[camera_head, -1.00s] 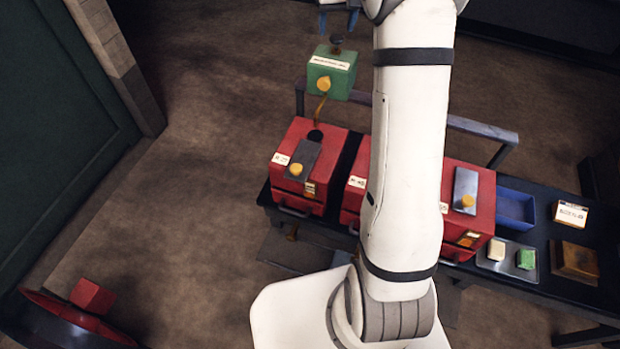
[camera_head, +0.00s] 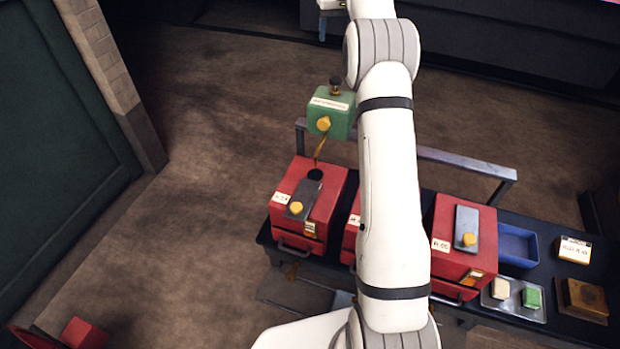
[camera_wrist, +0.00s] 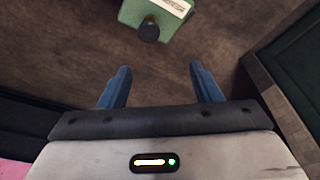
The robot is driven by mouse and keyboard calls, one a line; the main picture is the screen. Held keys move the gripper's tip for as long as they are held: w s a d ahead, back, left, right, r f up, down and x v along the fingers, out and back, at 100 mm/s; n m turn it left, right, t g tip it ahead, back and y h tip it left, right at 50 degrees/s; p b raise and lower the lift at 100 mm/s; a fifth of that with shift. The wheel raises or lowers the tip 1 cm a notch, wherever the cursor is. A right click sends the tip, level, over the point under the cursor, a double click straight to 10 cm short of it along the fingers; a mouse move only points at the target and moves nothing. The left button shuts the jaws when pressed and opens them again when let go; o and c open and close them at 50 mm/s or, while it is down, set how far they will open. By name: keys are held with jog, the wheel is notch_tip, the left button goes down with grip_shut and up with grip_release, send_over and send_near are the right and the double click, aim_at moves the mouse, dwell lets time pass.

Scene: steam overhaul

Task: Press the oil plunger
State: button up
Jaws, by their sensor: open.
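A green oil box (camera_head: 330,113) with a white label and a yellow knob hangs over the left red box. A dark plunger knob (camera_head: 335,86) stands on its top. In the wrist view the knob (camera_wrist: 149,30) shows in front of the fingers, near the top edge, with part of the green box (camera_wrist: 160,14) around it. My gripper (camera_wrist: 160,70) is open and empty, its two blue fingers apart from the knob. In the head view one blue finger of my gripper (camera_head: 322,28) shows above the knob in the picture, with a gap between them.
An amber spout (camera_head: 319,148) runs from the green box toward a black hole on the left red box (camera_head: 331,205). A grey rail (camera_head: 440,158) runs behind the bench. More red boxes (camera_head: 450,220), a blue tray (camera_head: 518,245) and small blocks stand to the right.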

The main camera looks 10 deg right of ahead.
jog(key=shift+c, duration=0.5)
